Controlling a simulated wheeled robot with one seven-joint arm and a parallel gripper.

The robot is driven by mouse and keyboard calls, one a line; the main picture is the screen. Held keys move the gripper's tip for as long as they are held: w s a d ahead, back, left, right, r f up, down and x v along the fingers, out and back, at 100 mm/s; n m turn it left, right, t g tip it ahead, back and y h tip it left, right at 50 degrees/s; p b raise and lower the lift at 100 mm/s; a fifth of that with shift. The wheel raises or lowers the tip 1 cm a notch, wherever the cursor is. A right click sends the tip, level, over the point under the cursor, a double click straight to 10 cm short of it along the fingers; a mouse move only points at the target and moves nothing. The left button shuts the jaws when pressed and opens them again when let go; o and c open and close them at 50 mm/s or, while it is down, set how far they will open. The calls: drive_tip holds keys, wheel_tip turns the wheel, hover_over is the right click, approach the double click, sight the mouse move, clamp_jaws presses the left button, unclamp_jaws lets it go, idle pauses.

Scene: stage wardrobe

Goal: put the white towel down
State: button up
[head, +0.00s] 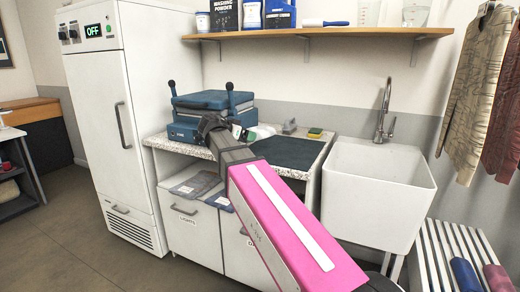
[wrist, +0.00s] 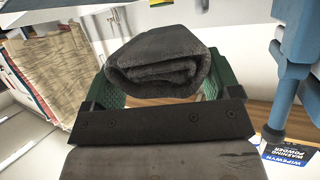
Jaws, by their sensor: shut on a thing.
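My gripper (head: 240,131) is over the speckled counter, just in front of the blue press. In the wrist view my gripper (wrist: 157,78) has its green-padded fingers on either side of a folded, rolled towel (wrist: 158,60) and is shut on it. The towel looks dark grey in that view, not white. In the head view my wrist and arm hide most of what the gripper holds. A small whitish lump (head: 264,131) shows just right of the gripper; I cannot tell whether it is held or lies on the counter.
The blue press (head: 212,100) stands at the counter's back left. A dark mat (head: 288,153) covers the right part of the counter (head: 160,142). A yellow-green sponge (head: 315,133) lies behind it. The white sink (head: 375,200) is at right; a shelf (head: 330,33) hangs above.

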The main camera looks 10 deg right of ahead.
drive_tip(key=x, duration=0.3)
drive_tip(key=f+x, duration=0.1)
drive_tip(key=x, duration=0.3)
drive_tip(key=shift+s+a, duration=0.1)
drive_tip(key=shift+a, duration=0.05)
drive_tip(key=shift+f, duration=2)
drive_tip(key=o, duration=0.8)
drive_tip(key=v, duration=1.2)
